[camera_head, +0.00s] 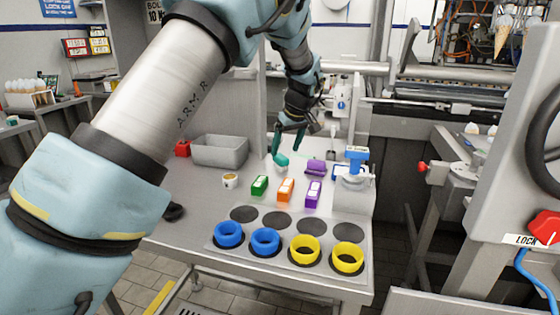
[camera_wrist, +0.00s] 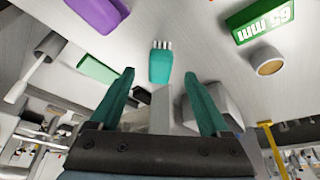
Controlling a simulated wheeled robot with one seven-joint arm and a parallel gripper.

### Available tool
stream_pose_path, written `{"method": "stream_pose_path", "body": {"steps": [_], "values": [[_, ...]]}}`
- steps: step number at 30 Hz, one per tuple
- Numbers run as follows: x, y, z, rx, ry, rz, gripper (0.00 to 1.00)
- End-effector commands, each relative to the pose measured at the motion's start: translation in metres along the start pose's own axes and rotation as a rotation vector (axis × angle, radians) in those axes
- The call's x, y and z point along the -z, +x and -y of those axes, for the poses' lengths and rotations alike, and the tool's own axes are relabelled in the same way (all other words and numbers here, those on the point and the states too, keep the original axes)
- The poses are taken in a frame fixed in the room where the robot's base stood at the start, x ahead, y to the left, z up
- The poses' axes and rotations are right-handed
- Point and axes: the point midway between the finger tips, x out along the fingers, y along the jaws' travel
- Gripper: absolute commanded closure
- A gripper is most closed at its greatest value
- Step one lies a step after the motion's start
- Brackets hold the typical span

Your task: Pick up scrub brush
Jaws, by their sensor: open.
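The scrub brush (camera_head: 281,160) has a teal body and pale bristles and sits towards the back of the table in the head view. In the wrist view the scrub brush (camera_wrist: 160,66) lies between and just beyond the fingertips, with its white bristles at the top of the picture. My gripper (camera_head: 286,149) points down over the brush with its two teal fingers apart. In the wrist view my gripper (camera_wrist: 159,78) is open, one finger on each side of the brush, with visible gaps. Nothing is held.
Green (camera_head: 259,186), orange (camera_head: 285,190) and purple (camera_head: 313,194) boxes stand in front of the brush. A purple object (camera_head: 316,167) is just right of it. A grey bin (camera_head: 220,150) and small cup (camera_head: 230,181) are to the left. Blue and yellow rings line the front.

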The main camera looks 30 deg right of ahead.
Motion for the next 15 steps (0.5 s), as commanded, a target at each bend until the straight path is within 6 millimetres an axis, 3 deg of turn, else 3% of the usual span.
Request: {"method": "stream_pose_path", "body": {"steps": [7, 15], "values": [[0.004, 0.018, 0.001, 0.002, -0.001, 0.001, 0.20], [0.007, 0.054, 0.001, 0.000, 0.000, 0.001, 0.20]]}}
